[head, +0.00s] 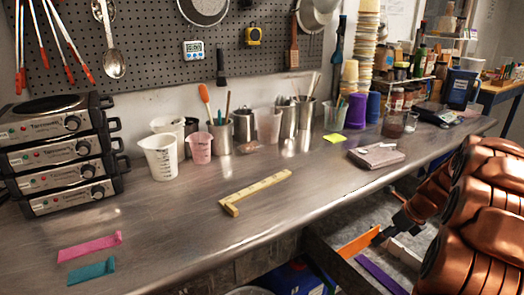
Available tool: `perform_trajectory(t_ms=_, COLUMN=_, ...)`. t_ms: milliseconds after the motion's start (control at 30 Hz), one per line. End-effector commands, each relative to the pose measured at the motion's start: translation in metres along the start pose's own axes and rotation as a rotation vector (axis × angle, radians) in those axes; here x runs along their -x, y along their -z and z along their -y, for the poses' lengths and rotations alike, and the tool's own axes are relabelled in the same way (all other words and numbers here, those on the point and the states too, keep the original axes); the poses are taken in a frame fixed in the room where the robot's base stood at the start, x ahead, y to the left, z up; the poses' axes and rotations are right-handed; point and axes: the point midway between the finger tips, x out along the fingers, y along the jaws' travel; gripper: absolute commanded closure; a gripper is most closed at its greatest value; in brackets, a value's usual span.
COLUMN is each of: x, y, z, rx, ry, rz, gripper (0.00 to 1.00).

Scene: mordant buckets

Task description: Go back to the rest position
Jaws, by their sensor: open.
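My copper-coloured arm comes in from the right, and my gripper (379,238) reaches down over an open drawer (318,243) below the bench's front edge. The gripper is dark, small and partly hidden by the arm; it is open. An orange strip (357,244) lies in the drawer close to the fingertips; I cannot tell whether they touch it. A purple strip (381,275) lies nearer the drawer's front, and a white piece (404,253) is to the right of the fingers.
Stacked hot plates (60,160) stand left; jugs (160,157) and cups line the back. The bench's front middle is clear.

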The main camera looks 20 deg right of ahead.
Motion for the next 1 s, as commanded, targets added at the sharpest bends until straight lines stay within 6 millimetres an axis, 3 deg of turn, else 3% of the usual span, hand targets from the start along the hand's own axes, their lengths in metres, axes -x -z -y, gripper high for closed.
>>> perform_trajectory(t_ms=200, x=0.000, y=0.000, z=0.000, rx=0.000, ry=0.000, rz=0.000, gripper=0.20)
perform_trajectory(t_ms=367, x=0.012, y=-0.019, z=-0.043, rx=0.192, ry=-0.029, rz=-0.033, gripper=0.20)
perform_trajectory(t_ms=467, x=0.021, y=-0.028, z=-0.073, rx=0.338, ry=-0.048, rz=-0.056, gripper=0.20)
perform_trajectory(t_ms=667, x=0.043, y=-0.041, z=-0.151, rx=0.714, ry=-0.117, rz=-0.111, gripper=0.20)
perform_trajectory(t_ms=1000, x=0.086, y=-0.026, z=-0.279, rx=1.403, ry=-0.265, rz=-0.192, gripper=0.20)
